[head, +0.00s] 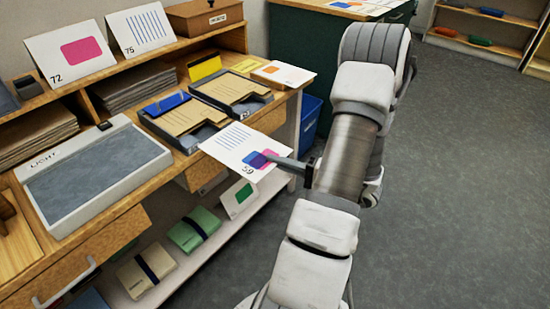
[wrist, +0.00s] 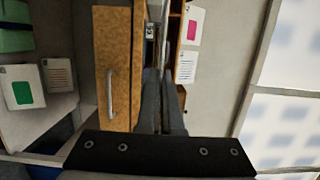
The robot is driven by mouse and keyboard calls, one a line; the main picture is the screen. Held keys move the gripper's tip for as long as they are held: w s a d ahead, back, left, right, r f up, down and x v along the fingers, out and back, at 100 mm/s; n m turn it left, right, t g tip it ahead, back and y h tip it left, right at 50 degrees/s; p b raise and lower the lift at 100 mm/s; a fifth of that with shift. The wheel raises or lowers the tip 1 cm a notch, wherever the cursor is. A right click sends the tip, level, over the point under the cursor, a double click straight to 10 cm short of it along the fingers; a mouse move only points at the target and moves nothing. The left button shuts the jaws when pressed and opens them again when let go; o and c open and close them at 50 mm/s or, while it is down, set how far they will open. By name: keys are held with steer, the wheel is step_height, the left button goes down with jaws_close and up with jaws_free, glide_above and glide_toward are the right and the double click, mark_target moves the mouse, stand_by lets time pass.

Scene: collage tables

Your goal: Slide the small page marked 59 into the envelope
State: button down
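The white page marked 59 (head: 226,137), with blue stripes and overlapping blue and magenta shapes, is held out from my gripper (head: 272,160) near the bench's front edge. My gripper is shut on the page's near edge. Two dark trays on the bench hold tan, notched paper pieces, which look like envelopes: a nearer one (head: 187,117) by a blue strip and a farther one (head: 232,86). The page is in front of them, apart from the farther one; whether it touches the nearer tray is unclear.
A light box (head: 105,180) lies left of the trays. Cards marked 72 (head: 72,52) and 75 (head: 142,28) stand on the upper shelf. A white card with an orange patch (head: 284,74) lies right of the trays. Green and cream bundles sit on the lower shelf (head: 212,255). Floor to the right is clear.

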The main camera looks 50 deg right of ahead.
glide_toward(238, 144)
steer(key=shift+w+a+f+p, duration=0.15)
steer(key=shift+w+a+f, duration=0.15)
steer(key=shift+w, duration=0.15)
steer(key=shift+w+a+f+p, duration=0.2)
steer(key=shift+w+a, duration=0.1)
steer(key=shift+w, duration=0.1)
steer(key=shift+w+d+p+x, duration=0.1)
steer(key=shift+d+p+x, duration=0.2)
steer(key=shift+x, duration=1.1)
steer(key=shift+w+d+p+x, duration=0.1)
steer(key=shift+d+p+x, duration=0.25)
steer(key=shift+x, duration=1.1)
steer(key=shift+w+d+p+x, duration=0.1)
steer(key=shift+d+p+x, duration=0.2)
steer(key=shift+x, duration=1.1)
steer(key=shift+w+f, duration=0.25)
steer(key=shift+w, duration=0.05)
steer(key=shift+w+d+b+x, duration=0.15)
steer(key=shift+d+b+x, duration=0.5)
steer(key=shift+x, duration=1.25)
steer(key=shift+w+d+b+x, duration=0.2)
steer(key=shift+b+x, duration=0.9)
steer(key=shift+x, duration=0.85)
steer(key=shift+w+d+b+x, duration=0.1)
steer(key=shift+d+b+x, duration=0.55)
steer(key=shift+x, duration=1.25)
steer(key=shift+a, duration=0.2)
steer(key=c, duration=1)
jaws_free()
